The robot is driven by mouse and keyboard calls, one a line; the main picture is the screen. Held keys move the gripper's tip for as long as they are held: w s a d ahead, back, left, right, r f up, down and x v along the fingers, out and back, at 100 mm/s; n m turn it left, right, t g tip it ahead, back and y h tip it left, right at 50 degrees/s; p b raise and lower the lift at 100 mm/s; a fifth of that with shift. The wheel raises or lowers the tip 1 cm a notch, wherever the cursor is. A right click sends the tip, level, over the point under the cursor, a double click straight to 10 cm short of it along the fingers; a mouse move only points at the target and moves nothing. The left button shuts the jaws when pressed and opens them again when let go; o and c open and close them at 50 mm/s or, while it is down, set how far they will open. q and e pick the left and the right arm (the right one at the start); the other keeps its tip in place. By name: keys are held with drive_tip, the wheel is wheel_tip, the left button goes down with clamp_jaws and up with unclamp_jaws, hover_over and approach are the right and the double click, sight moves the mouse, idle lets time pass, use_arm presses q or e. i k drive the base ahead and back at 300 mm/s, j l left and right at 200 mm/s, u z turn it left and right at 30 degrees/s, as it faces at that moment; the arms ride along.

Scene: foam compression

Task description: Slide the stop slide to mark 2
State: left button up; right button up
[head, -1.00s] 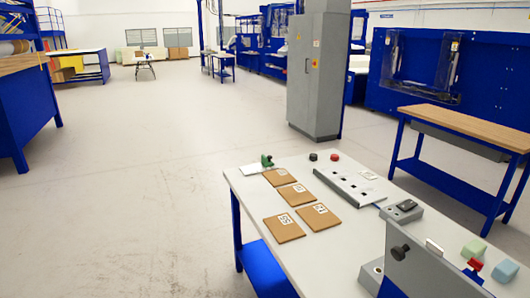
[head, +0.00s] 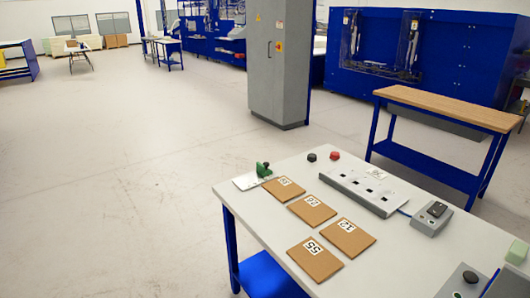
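Neither of my grippers is in view. I cannot make out a stop slide or a mark 2 for certain. A grey device (head: 462,284) with a round black knob stands at the lower right of the white-topped table (head: 262,222), cut off by the picture's bottom edge. A long grey panel (head: 365,190) with several dark slots lies towards the back of the table. A grey box (head: 432,218) with a black switch sits to its right, with a blue cable between them.
Several brown numbered pads (head: 312,210) lie on the table's left part. Black (head: 312,157) and red (head: 335,156) knobs stand at the back. A green foam block (head: 517,250) is at the right edge. A wooden bench (head: 450,107) stands beyond.

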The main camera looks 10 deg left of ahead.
sight(263, 170)
drive_tip(key=i+j+z, duration=0.1)
drive_tip(key=i+j, duration=0.25)
drive_tip(key=i+j+z, duration=0.1)
drive_tip(key=i+j, duration=0.3)
drive_tip(key=i+j+z, duration=0.1)
drive_tip(key=i+j, duration=0.2)
drive_tip(key=j, duration=0.3)
